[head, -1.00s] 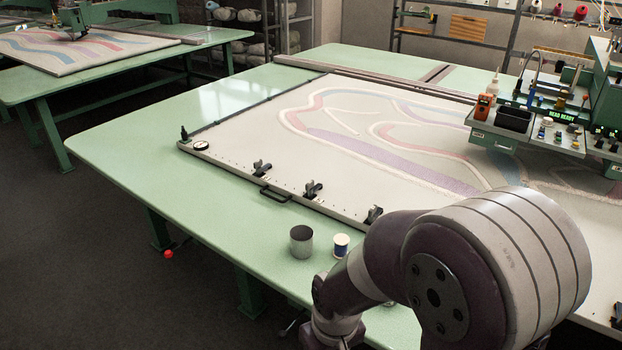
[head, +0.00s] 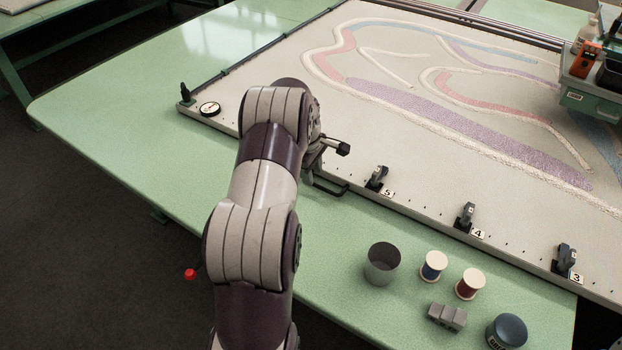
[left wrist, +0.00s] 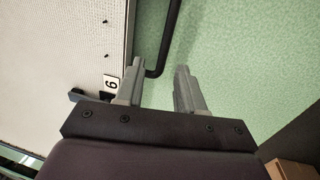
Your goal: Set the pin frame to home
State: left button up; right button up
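The pin frame (head: 290,110) is a large pale panel with a tufted pattern, lying on the green table. A black bar handle (head: 332,192) sticks out from its near edge. In the left wrist view the handle (left wrist: 165,45) runs down between the finger directions, its bend near the left fingertip. My left gripper (left wrist: 160,72) is open, its two grey fingers apart; I cannot tell whether either touches the handle. In the head view my left arm hides most of this gripper. A round dial (head: 209,109) and a black post (head: 185,93) are at the frame's left corner. My right gripper is not in view.
Numbered black clamps, such as clamp 5 (head: 377,177), line the near edge; tag 6 (left wrist: 111,84) shows in the left wrist view. A grey cup (head: 382,264), two thread spools (head: 433,266), a grey block (head: 447,316) and a dark round-topped object (head: 507,331) stand on the table's near side.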

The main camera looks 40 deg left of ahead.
aim_at(315, 184)
pick_arm(q)
jog(key=shift+w+d+f, duration=0.15)
jog(key=shift+w+f, duration=0.2)
jog(key=shift+f, duration=0.45)
jog(key=shift+s+d+f, duration=0.3)
jog(key=shift+s+d, duration=0.05)
jog(key=shift+d, duration=0.1)
jog(key=shift+f, duration=0.15)
jog(key=shift+w+a+f, duration=0.25)
jog(key=shift+f, duration=0.05)
jog(key=shift+s+r, duration=0.1)
jog(key=shift+r, duration=0.05)
grip_shut()
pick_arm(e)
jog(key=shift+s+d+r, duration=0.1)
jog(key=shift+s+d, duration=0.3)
